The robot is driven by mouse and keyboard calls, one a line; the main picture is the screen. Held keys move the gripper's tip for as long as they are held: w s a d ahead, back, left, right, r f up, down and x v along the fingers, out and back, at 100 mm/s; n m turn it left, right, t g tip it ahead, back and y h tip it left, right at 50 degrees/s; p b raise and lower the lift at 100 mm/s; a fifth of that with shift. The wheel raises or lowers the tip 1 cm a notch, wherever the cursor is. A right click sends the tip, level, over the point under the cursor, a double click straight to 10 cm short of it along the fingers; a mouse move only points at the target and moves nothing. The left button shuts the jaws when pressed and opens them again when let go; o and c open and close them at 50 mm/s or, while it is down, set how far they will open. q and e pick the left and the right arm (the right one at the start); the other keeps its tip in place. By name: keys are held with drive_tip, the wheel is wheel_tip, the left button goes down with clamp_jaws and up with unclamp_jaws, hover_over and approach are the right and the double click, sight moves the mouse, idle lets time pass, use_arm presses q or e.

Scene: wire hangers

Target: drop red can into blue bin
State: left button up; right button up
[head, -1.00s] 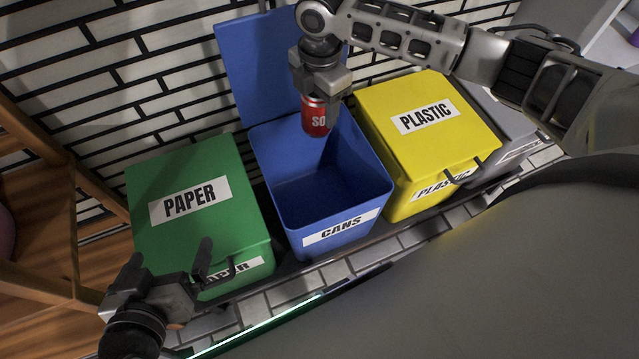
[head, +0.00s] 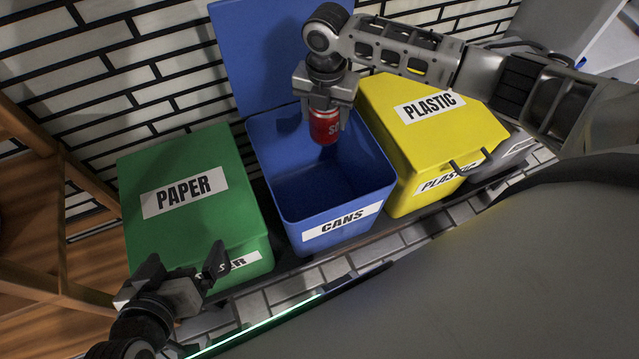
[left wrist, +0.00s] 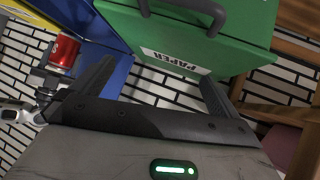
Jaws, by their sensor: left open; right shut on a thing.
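A red can (head: 324,126) is held in my right gripper (head: 326,112), whose fingers are shut on its upper part. The can hangs over the opening of the blue bin (head: 346,220), labelled CANS, toward its back right. The blue bin's lid (head: 262,55) stands open against the wall. In the left wrist view, the red can (left wrist: 64,52) shows at the upper left, with part of the blue bin (left wrist: 112,75) next to it. My left gripper (head: 190,268) is open and empty in front of the green bin.
A closed green PAPER bin (head: 190,225) stands left of the blue bin, and a closed yellow PLASTIC bin (head: 440,135) stands to its right. A grey bin (head: 508,150) is beyond the yellow one. A wooden shelf (head: 60,220) is at the far left.

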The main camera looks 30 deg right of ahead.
use_arm(q)
drive_tip(key=f, duration=0.1)
drive_tip(key=d+f+b, duration=0.1)
drive_tip(key=f, duration=0.1)
drive_tip(key=shift+w+g, duration=0.1)
drive_tip(key=shift+g, duration=0.3)
use_arm(e)
drive_tip(key=shift+f, duration=0.75)
drive_tip(key=shift+f+b, duration=0.5)
drive_tip(key=shift+b, duration=0.25)
drive_tip(key=shift+f+b, duration=0.2)
drive_tip(key=shift+b, duration=0.15)
use_arm(q)
drive_tip(key=shift+w+d+r+t+h, duration=0.25)
drive_tip(key=shift+r+t, duration=0.1)
drive_tip(key=shift+r, duration=0.2)
drive_tip(key=shift+w+d+r+t+h, duration=0.15)
drive_tip(key=shift+w+r+t, duration=0.15)
drive_tip(key=shift+r, duration=0.2)
use_arm(e)
drive_tip(key=o, duration=1)
use_arm(q)
drive_tip(key=shift+s+a+f, duration=0.1)
drive_tip(key=shift+s, duration=0.1)
